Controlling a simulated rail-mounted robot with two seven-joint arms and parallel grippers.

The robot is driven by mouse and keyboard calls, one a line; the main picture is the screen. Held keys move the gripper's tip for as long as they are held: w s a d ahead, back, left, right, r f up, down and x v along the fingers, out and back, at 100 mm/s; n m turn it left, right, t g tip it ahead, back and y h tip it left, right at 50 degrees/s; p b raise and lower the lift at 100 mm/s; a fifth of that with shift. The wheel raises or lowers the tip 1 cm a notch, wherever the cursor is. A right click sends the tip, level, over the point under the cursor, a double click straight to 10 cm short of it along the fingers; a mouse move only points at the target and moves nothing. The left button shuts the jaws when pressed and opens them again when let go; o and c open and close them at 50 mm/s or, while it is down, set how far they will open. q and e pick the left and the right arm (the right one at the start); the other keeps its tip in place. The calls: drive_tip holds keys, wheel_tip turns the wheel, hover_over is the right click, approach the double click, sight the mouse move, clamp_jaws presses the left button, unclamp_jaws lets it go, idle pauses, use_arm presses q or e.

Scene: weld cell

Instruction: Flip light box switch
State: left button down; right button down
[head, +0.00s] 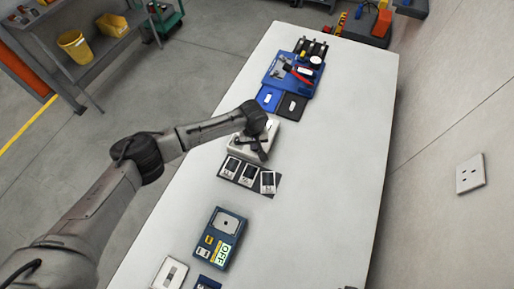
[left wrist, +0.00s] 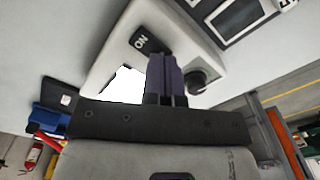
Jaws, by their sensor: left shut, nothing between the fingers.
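The light box (head: 288,134) is a pale box on the table, partly hidden under my left gripper in the head view. In the left wrist view the light box (left wrist: 118,52) shows a dark switch (left wrist: 143,42) marked ON, a bright white panel (left wrist: 122,88) and a round black knob (left wrist: 198,82). My left gripper (head: 262,156) is shut and empty over the box. In the left wrist view its fingers (left wrist: 167,62) reach between switch and knob; I cannot tell whether they touch either. My right gripper is not in view.
Three small framed items on a dark tray (head: 273,189) lie just in front of the box. A blue device reading OFF (head: 219,239) is nearer. Blue and black pads and a blue tool tray (head: 276,74) lie beyond. The table's right side is clear; a wall socket (head: 470,174) is at right.

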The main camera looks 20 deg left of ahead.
use_arm(q)
drive_tip(key=shift+f, duration=0.6)
drive_tip(key=shift+r, duration=0.15)
wheel_tip(320, 180, up, 3)
drive_tip(key=p, duration=0.4)
drive_tip(key=shift+r, duration=0.2)
wheel_tip(320, 180, up, 4)
drive_tip(key=p, duration=0.4)
drive_tip(key=shift+f, duration=0.25)
idle(0.4)
